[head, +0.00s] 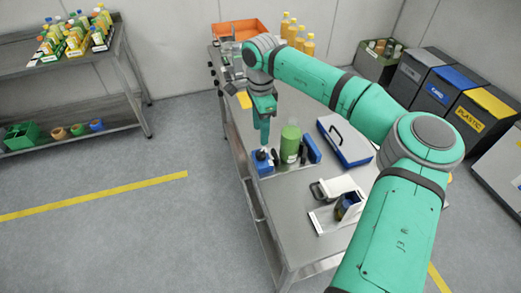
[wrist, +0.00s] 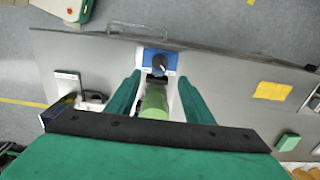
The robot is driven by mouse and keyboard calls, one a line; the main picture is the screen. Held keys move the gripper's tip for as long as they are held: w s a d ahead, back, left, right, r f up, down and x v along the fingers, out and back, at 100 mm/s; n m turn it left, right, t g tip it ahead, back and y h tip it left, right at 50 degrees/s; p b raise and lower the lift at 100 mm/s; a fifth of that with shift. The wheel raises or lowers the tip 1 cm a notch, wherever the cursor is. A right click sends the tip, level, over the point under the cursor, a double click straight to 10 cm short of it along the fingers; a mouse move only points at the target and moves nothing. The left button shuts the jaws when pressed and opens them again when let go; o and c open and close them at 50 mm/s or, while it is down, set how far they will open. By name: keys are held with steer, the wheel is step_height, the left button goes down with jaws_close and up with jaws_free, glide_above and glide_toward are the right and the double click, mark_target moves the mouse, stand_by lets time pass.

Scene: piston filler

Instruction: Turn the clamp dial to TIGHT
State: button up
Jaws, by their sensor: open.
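The clamp dial (wrist: 160,63) is a black knob with a pale pointer mark on a blue housing. It shows between and just beyond my fingertips in the wrist view. In the head view the blue housing (head: 262,168) sits near the left edge of the steel table, with a dark knob on top. My gripper (wrist: 159,78) is open, its two green fingers apart with nothing held; it also shows in the head view (head: 265,143), pointing down just above the housing. I cannot tell whether the fingers touch the knob. The dial's markings are too small to read.
A green cylinder (head: 290,143) stands close beside the housing and shows between my fingers in the wrist view (wrist: 154,103). A blue-and-white case (head: 345,142) and a white clamp-like part (head: 334,188) lie to the right. Orange bottles (head: 300,38) stand at the back.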

mark_target(260, 154)
steer(key=shift+f, duration=5.2)
steer(key=c, duration=1)
